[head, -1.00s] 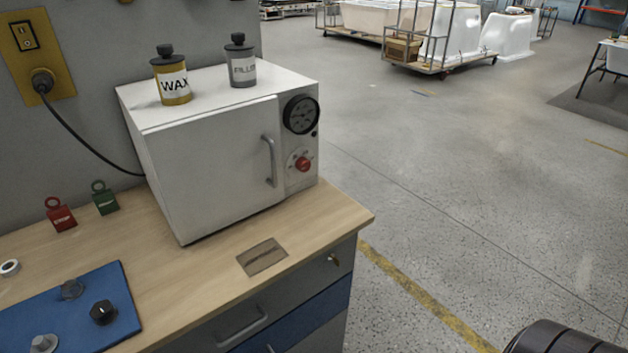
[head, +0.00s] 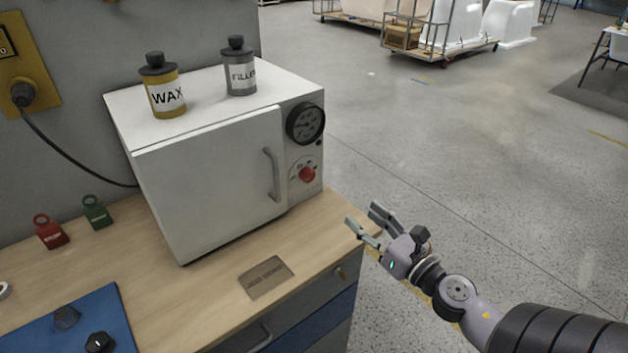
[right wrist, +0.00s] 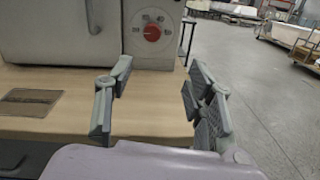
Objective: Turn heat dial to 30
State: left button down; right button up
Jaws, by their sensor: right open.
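The heat dial (head: 307,174) is a red knob on the right front panel of a white oven (head: 215,165), below a round black gauge (head: 305,123). My left gripper is not in view.
The oven stands on a wooden bench (head: 225,292) with a metal plate (head: 266,277). Wax (head: 164,86) and filler (head: 239,66) cans stand on the oven. The oven door handle (head: 271,173) juts out left of the dial. Open floor lies to the right.

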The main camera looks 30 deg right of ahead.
jog(key=n, duration=0.2)
jog(key=p, duration=0.4)
send_near(311, 178)
jog(key=shift+w+d+r+y, duration=0.1)
jog(key=shift+d+r+y, duration=0.2)
jog(key=shift+y, duration=0.1)
jog(key=w, duration=0.2)
jog(key=w+p, duration=0.1)
jog(key=w, duration=0.3)
jog(key=shift+w+a+f, duration=0.2)
jog(key=shift+w+a, duration=0.1)
jog(key=shift+w, duration=0.1)
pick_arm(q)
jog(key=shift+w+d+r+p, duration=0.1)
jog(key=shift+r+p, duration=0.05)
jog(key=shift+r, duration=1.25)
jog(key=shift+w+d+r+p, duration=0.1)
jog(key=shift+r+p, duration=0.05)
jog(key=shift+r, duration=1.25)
pick_arm(e)
jog(key=shift+w+a, duration=0.1)
jog(key=shift+w, duration=0.75)
jog(key=shift+c, duration=0.5)
jog(key=c, duration=1.1)
